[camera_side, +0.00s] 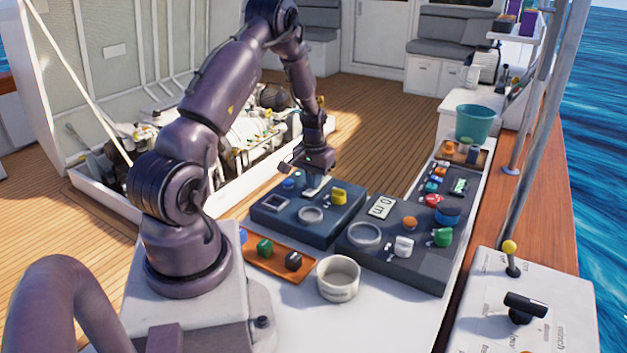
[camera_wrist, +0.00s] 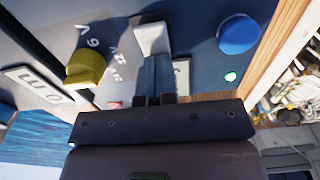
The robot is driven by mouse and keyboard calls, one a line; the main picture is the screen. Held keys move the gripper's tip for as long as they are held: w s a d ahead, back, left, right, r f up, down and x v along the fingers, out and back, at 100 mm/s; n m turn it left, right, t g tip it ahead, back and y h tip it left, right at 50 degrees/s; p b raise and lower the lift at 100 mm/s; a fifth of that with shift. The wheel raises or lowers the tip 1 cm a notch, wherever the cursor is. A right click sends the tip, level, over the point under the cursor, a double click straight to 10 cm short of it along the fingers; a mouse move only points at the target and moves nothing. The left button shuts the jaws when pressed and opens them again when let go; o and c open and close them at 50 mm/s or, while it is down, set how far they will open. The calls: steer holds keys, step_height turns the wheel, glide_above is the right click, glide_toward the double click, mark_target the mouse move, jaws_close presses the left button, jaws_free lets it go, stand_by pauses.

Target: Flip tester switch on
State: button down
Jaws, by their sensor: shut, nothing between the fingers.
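The tester looks to be the dark blue panel box (camera_side: 268,217), left of a second, darker one. It carries a blue button (camera_wrist: 238,34), a yellow knob (camera_wrist: 85,68), a grey ring, a small screen (camera_side: 275,203) and a glowing green light (camera_wrist: 230,76). A pale block, apparently the switch (camera_wrist: 152,36), is right at my fingertips in the wrist view; I cannot tell whether they touch it. My gripper (camera_side: 316,182) is shut and empty, low over the panel's far side between the blue button and the yellow knob. In the side view it largely hides the switch.
The second panel (camera_side: 385,255), with knobs and a display, stands close on the right. An orange tray (camera_side: 262,258) with small coloured knobs and a white cup (camera_side: 338,278) lie in front. The open engine hatch (camera_side: 115,195) is behind left.

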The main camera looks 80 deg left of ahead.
steer(key=shift+s+d+f, duration=0.2)
steer(key=shift+s+d, duration=0.5)
steer(key=shift+d, duration=0.05)
step_height(320, 180, up, 14)
steer(key=shift+r, duration=0.2)
steer(key=shift+w+a, duration=0.1)
stand_by(0.3)
